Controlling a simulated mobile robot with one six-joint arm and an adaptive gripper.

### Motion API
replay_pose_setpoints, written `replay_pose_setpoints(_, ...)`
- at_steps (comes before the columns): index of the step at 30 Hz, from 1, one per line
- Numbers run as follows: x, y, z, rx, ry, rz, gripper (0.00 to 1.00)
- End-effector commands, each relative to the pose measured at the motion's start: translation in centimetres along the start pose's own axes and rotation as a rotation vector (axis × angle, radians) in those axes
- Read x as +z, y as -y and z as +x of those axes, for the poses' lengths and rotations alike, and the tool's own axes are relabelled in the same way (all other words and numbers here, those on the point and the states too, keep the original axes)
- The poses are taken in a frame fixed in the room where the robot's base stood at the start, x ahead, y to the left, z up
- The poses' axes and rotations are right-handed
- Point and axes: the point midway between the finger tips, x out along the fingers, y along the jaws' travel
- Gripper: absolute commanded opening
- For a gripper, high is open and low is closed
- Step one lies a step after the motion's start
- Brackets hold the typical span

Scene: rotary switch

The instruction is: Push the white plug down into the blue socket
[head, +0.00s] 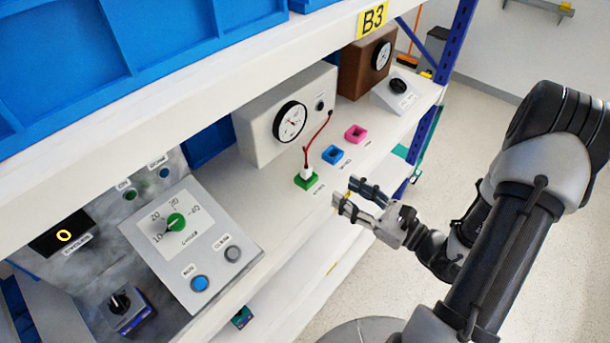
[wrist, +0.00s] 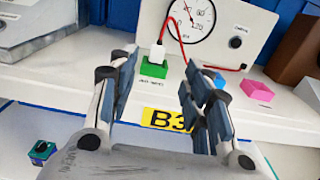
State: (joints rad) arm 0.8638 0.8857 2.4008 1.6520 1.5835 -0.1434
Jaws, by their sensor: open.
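The white plug (head: 307,171) stands upright in the green socket (head: 306,182) on the shelf, with a red cable running from its top to the white gauge box. In the wrist view the plug (wrist: 158,54) shows above the green socket (wrist: 154,68), beyond my fingers. The blue socket (head: 333,154) is empty, between the green and pink sockets; in the wrist view my right-hand finger mostly hides it. My gripper (head: 346,191) is open and empty, in front of the shelf edge, to the right of the plug and apart from it.
The pink socket (head: 355,133) sits behind the blue one. The white gauge box (head: 287,113) stands behind the sockets. A sloped control panel (head: 185,240) with a green knob is at left. An upper shelf (head: 200,88) overhangs the area. Open floor lies at right.

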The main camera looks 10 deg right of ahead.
Motion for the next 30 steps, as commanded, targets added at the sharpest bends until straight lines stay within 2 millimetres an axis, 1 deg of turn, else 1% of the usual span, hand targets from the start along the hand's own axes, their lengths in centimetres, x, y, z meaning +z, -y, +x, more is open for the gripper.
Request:
replay_pose_setpoints(1,-0.1,-0.3,1.3,0.009,0.000,-0.002,0.45)
replay_pose_setpoints(3,-0.1,-0.2,2.9,0.010,-0.001,-0.003,0.45)
replay_pose_setpoints(6,-0.1,-0.2,5.0,0.009,-0.001,-0.004,0.45)
replay_pose_setpoints(9,0.0,-0.2,6.7,0.008,0.000,-0.002,0.45)
replay_pose_setpoints(12,0.0,-0.1,7.8,0.005,-0.001,-0.003,0.45)
replay_pose_setpoints(17,0.0,-0.1,8.8,0.004,-0.001,-0.002,0.45)
replay_pose_setpoints(25,0.3,-0.2,12.6,0.007,0.000,-0.003,0.45)
replay_pose_setpoints(27,0.3,-0.1,13.2,0.005,-0.001,-0.002,0.45)
replay_pose_setpoints(30,0.3,-0.1,13.6,0.004,-0.001,-0.002,0.45)
